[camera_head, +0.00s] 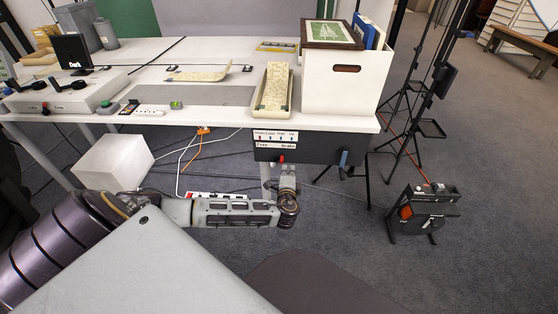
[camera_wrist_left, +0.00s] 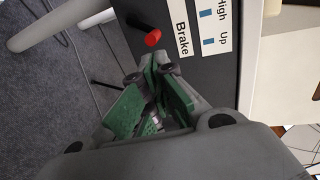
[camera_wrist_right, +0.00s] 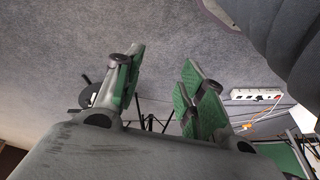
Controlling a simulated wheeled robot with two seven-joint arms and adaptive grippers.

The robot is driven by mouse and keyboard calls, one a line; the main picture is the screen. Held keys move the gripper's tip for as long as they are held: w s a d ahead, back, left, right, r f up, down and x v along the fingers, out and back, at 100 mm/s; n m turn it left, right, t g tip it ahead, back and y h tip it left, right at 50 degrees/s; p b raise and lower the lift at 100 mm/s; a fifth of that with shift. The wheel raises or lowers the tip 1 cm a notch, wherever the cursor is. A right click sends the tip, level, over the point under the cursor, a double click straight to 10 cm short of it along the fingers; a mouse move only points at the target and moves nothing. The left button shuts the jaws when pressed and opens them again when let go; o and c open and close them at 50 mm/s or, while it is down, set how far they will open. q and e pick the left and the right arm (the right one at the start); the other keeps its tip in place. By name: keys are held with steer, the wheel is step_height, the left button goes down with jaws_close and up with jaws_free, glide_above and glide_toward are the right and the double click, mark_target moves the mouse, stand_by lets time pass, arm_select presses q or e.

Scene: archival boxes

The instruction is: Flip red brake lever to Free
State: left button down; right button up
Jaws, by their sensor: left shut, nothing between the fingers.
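The red brake lever (camera_head: 281,158) sticks out of the dark control box (camera_head: 318,150) under the table's front edge. Its red knob (camera_wrist_left: 153,37) shows in the left wrist view beside the word "Brake". The label strip (camera_head: 275,146) reads "Free" at left and "Brake" at right; the lever is nearer "Brake". My left gripper (camera_head: 285,168) is shut and empty just below the lever; its fingertips (camera_wrist_left: 162,74) appear close to the knob but apart from it. My right gripper (camera_wrist_right: 163,65) is open and empty above the carpet, seen only in its wrist view.
A blue lever (camera_head: 343,158) sits on the box's right side. The table (camera_head: 215,122) overhangs it, with a white box (camera_head: 345,88) on top. A white cube (camera_head: 113,160), cables and a power strip (camera_wrist_right: 255,94) lie on the floor. A black device (camera_head: 425,212) stands at right.

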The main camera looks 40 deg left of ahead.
mark_target(280, 158)
arm_select(q)
steer(key=shift+b+x, duration=2.4)
steer(key=shift+x, duration=1.85)
arm_select(e)
step_height(280, 158, down, 8)
steer(key=w+a+t+y, duration=0.1)
steer(key=a, duration=0.1)
steer(key=shift+w+a+r+t+y, duration=0.15)
steer(key=shift+a+t+y, duration=0.15)
steer(key=shift+a+t, duration=0.1)
arm_select(q)
steer(key=shift+s+a, duration=0.1)
steer(key=shift+s+a+p, duration=0.3)
steer(key=shift+s+a, duration=0.15)
steer(key=shift+a, duration=0.25)
steer(key=shift+s+a+p, duration=0.3)
steer(key=shift+s+a, duration=0.15)
steer(key=shift+a, duration=0.25)
steer(key=s+d+p, duration=0.3)
steer(key=s+d, duration=0.2)
steer(key=shift+d, duration=0.25)
arm_select(e)
steer(key=shift+r, duration=2.05)
arm_select(q)
steer(key=shift+w+f, duration=0.1)
